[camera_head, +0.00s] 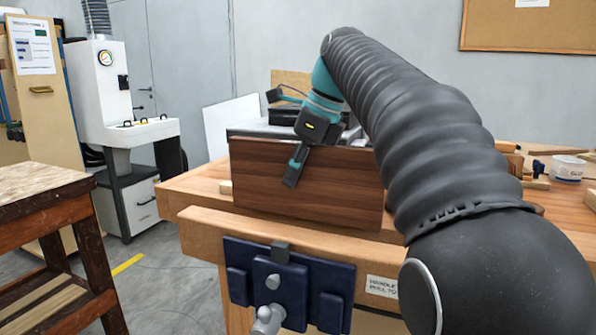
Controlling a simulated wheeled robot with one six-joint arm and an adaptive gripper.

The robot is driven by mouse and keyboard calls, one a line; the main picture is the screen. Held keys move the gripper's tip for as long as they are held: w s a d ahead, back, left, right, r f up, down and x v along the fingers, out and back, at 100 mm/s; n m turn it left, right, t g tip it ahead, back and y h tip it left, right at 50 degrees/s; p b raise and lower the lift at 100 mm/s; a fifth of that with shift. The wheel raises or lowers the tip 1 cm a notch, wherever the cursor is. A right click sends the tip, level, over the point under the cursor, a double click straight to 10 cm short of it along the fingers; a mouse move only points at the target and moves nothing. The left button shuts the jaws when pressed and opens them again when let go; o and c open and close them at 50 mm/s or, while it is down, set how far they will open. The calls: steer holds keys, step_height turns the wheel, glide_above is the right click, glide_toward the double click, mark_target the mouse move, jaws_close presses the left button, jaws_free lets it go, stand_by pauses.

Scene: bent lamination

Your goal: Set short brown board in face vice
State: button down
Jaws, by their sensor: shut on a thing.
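A brown wood-grained board (250,185) stands upright on its long edge at the front of the workbench (187,188). My gripper (294,168) is shut on the board's upper edge from above. One dark finger lies against the board's near face; the other finger is hidden behind the board. The face vice has a long pale wooden jaw (210,225) with a dark blue metal plate (240,262) and a grey screw (270,318) below. The board's lower edge is just behind and above this jaw. I cannot tell whether it sits in the vice gap.
My arm covers the right part of the bench. Behind the board lie a grey flat-topped thing (250,127) and a dark case (285,115). A white tub (568,168) stands at the right. A wooden table (40,185) and a white machine (105,85) are at the left.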

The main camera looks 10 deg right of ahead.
mark_target(292, 215)
steer(key=shift+f+b, duration=0.85)
steer(key=shift+f, duration=2.7)
stand_by(3.7)
steer(key=shift+c, duration=2.4)
jaws_free()
